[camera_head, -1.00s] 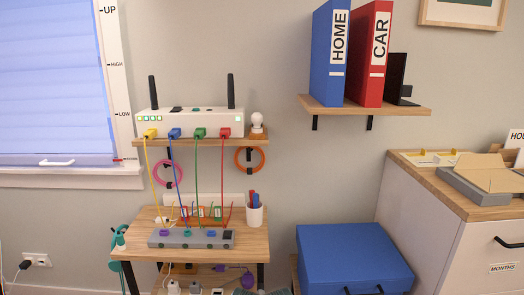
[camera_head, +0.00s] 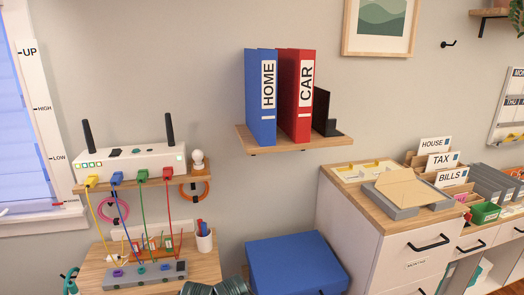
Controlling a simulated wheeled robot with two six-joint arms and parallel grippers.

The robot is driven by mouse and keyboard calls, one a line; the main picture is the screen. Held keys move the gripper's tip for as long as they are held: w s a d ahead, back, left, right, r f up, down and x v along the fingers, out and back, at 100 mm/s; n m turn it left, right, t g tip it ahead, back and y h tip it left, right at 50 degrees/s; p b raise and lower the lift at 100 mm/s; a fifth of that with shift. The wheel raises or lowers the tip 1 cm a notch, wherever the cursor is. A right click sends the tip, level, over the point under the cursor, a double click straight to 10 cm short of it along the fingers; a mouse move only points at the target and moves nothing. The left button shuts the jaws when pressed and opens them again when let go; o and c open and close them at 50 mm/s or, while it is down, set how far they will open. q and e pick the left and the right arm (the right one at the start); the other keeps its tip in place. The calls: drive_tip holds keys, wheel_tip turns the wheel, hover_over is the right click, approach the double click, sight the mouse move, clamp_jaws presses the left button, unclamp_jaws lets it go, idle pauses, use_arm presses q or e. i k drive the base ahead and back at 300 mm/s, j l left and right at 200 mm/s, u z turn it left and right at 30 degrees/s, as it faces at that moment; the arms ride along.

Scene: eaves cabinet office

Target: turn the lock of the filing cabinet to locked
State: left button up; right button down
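A white filing cabinet (camera_head: 390,262) with a wooden top (camera_head: 380,219) stands right of centre. Part of a second handle shows at the bottom edge, and the lower front is cut off. I cannot make out a lock or its position on the visible front.
An open cardboard box in a grey tray (camera_head: 408,208) and a cream tray (camera_head: 350,173) lie on the cabinet top. A blue box (camera_head: 292,262) stands left of the cabinet. A desk with file dividers (camera_head: 452,177) adjoins on the right. A binder shelf (camera_head: 290,146) hangs above.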

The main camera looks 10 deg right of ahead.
sight(467, 215)
drive_tip(key=z, duration=1.4)
drive_tip(key=u, duration=1.4)
drive_tip(key=i+l+z, duration=0.1)
drive_tip(key=z, duration=0.4)
drive_tip(key=i+z, duration=0.2)
drive_tip(key=z, duration=0.25)
drive_tip(key=i+z, duration=0.2)
drive_tip(key=z, duration=0.3)
